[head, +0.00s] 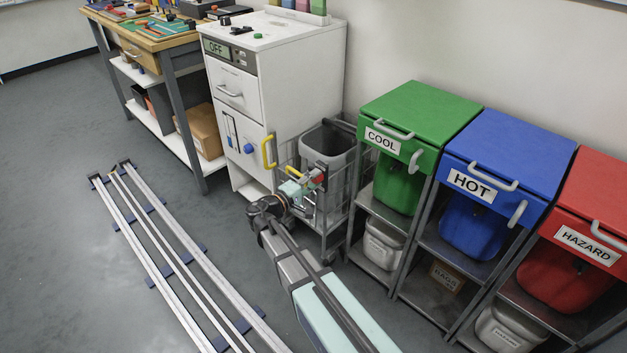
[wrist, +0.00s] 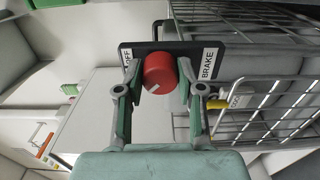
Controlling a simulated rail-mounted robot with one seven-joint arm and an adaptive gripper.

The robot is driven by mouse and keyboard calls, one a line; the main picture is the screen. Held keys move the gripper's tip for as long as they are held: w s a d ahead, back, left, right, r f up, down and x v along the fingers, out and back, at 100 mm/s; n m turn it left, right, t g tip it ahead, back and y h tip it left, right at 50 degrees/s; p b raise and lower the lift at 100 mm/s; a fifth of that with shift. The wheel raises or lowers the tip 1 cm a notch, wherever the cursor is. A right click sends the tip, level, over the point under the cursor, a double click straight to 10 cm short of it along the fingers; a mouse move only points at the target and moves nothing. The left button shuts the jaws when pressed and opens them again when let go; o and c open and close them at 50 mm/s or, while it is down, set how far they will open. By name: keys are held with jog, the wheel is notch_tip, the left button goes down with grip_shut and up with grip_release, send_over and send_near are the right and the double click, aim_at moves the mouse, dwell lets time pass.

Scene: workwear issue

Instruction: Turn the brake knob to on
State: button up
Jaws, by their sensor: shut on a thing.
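The red brake knob (wrist: 160,72) sits on a black plate (wrist: 146,48) on the wire cart. The plate has a label ending in "FF" on its left, partly hidden by a finger, and a "BRAKE" label (wrist: 208,63) on its right. A pale mark on the knob's face points to the lower left in the wrist view. My gripper (wrist: 158,92) has one finger on each side of the knob and is shut on it. In the head view my gripper (head: 302,188) is at the cart's near side, where the knob is small and partly hidden.
The wire cart (head: 335,222) holds a grey bin (head: 328,142). A white cabinet (head: 290,85) with an "OFF" display stands left of it. Green, blue and red lidded bins (head: 425,110) stand on the right. Floor rails (head: 150,235) lie at left; the floor beyond them is clear.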

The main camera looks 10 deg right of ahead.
jog(key=o, duration=1.1)
jog(key=shift+o, duration=0.2)
jog(key=v, duration=1.2)
